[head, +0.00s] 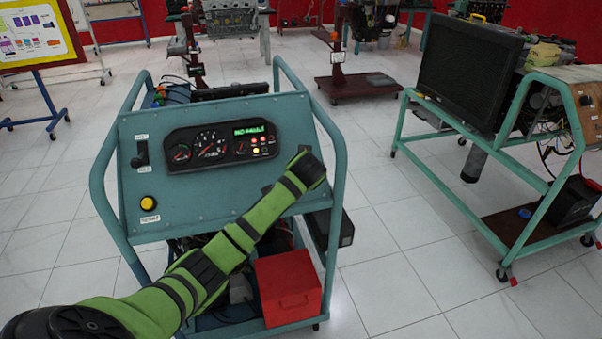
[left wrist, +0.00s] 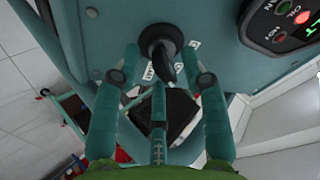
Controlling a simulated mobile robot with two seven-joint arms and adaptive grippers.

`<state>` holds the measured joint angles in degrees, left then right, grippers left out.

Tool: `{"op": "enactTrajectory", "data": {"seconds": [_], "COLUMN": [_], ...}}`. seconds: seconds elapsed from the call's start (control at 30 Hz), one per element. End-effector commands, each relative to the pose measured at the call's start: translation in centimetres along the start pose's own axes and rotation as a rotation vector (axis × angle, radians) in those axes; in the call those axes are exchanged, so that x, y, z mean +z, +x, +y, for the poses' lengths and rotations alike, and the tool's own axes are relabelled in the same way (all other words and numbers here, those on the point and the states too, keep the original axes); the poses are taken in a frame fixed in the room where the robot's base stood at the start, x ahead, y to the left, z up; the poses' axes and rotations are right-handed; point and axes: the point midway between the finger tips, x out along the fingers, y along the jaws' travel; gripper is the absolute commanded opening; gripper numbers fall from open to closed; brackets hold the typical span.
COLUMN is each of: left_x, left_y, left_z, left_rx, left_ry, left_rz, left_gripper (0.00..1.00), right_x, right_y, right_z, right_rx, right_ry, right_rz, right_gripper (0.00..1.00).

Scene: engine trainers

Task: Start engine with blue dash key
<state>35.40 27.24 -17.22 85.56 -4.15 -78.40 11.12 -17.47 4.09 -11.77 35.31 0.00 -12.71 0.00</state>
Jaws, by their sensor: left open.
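The blue-green dash panel (head: 200,197) of an engine trainer stands in front of me in the head view, with a gauge cluster (head: 222,141) and a lit green display. In the left wrist view, a dark key (left wrist: 166,70) sits in a round black ignition switch (left wrist: 160,42) on the panel face. My left gripper (left wrist: 160,64) is open, with fingers on both sides of the key and one below it; I cannot tell whether any finger touches it. In the head view my green left arm hides the key and the fingers. My right gripper is not in view.
The panel also has a black lever (head: 140,155) and a yellow button (head: 148,203). Blue-green tube rails frame it, and a red box (head: 288,288) sits low on the frame. Another trainer with a large black screen (head: 468,70) stands at right. Tiled floor lies clear between them.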

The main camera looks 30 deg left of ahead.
Motion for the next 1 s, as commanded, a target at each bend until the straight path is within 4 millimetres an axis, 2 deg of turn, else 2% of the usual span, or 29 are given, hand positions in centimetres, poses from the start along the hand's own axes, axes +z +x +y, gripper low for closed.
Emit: {"op": "enactTrajectory", "data": {"seconds": [0.33, 0.37, 0.43, 0.47, 0.77, 1.0], "left_x": [0.00, 0.00, 0.01, 0.01, 0.02, -0.04], "left_y": [0.53, 0.53, 0.52, 0.52, 0.51, 0.51], "left_z": [0.04, 0.05, 0.05, 0.04, 0.08, 0.19], "left_rx": [0.001, 0.001, 0.001, 0.001, 0.000, -0.018], "left_ry": [0.000, 0.000, 0.000, 0.000, -0.009, -0.093], "left_rz": [0.001, 0.001, 0.001, 0.000, 0.000, -0.001], "left_gripper": [0.44, 0.36, 0.08, 0.00, 0.00, 0.00], "right_x": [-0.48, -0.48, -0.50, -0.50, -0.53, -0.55], "right_y": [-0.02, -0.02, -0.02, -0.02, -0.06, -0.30], "right_z": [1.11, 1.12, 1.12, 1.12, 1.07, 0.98], "right_rx": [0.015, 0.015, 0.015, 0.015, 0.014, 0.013], "right_ry": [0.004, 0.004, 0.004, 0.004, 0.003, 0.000], "right_rz": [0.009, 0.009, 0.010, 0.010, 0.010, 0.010], "right_gripper": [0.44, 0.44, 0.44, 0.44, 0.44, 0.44]}}
